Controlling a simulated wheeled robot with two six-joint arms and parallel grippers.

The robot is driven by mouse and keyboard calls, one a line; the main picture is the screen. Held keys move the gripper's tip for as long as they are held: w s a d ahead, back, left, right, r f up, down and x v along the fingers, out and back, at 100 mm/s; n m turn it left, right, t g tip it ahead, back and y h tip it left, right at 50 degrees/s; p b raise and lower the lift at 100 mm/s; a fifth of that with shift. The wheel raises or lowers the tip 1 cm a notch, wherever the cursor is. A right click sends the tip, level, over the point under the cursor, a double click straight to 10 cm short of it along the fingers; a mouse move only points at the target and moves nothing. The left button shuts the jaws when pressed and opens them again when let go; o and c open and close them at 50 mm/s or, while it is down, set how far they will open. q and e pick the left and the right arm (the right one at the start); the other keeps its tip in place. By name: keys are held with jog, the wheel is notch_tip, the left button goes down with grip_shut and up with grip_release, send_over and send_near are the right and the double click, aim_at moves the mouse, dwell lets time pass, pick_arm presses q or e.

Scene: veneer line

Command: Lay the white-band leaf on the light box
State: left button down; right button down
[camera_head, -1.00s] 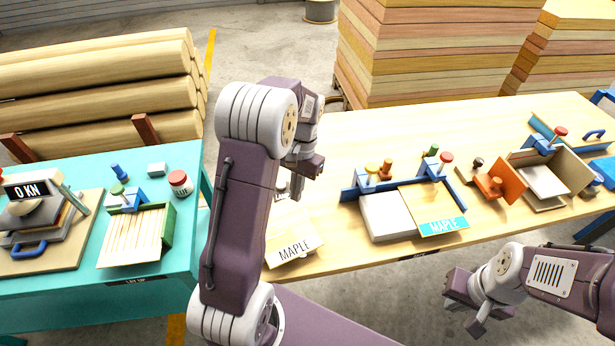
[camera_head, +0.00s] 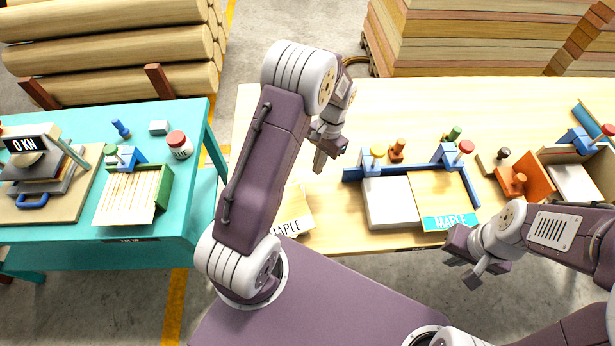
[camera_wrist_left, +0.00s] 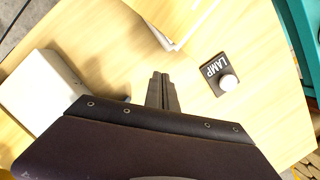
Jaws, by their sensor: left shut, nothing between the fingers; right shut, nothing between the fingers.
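The white-band leaf (camera_head: 292,208) is pale wood with a white MAPLE strip. It lies near the front left of the wooden table, partly hidden by my left arm. A pale wood sheet on a pile, probably this leaf, shows at the top of the left wrist view (camera_wrist_left: 172,12). The light box, as I take it, is the white slab (camera_head: 390,207) inside a blue fence; a white block in the wrist view (camera_wrist_left: 38,92) looks like it. My left gripper (camera_head: 320,163) is shut and empty, above the table between leaf and slab. My right gripper (camera_head: 458,262) is shut and empty, off the table's front edge.
A teal-band MAPLE leaf (camera_head: 445,193) lies right of the slab, within the fence. A LAMP plate (camera_wrist_left: 219,74) with a white knob is near the pile. Several knobbed stamps stand behind the fence. An orange holder (camera_head: 532,172) is further right. A teal table (camera_head: 190,120) stands left.

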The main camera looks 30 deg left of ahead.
pick_arm(q)
jog(key=shift+s+a+f, duration=0.1)
jog(key=shift+s+f, duration=0.4)
jog(key=shift+f, duration=0.35)
jog(key=s, duration=0.1)
jog(key=s+p, duration=0.1)
jog(key=shift+s+a, duration=0.35)
jog(key=shift+a, duration=0.05)
jog(key=shift+s+a+f, duration=0.15)
jog(key=shift+s+a, duration=0.05)
jog(key=shift+s, duration=0.35)
jog(key=shift+s, duration=0.15)
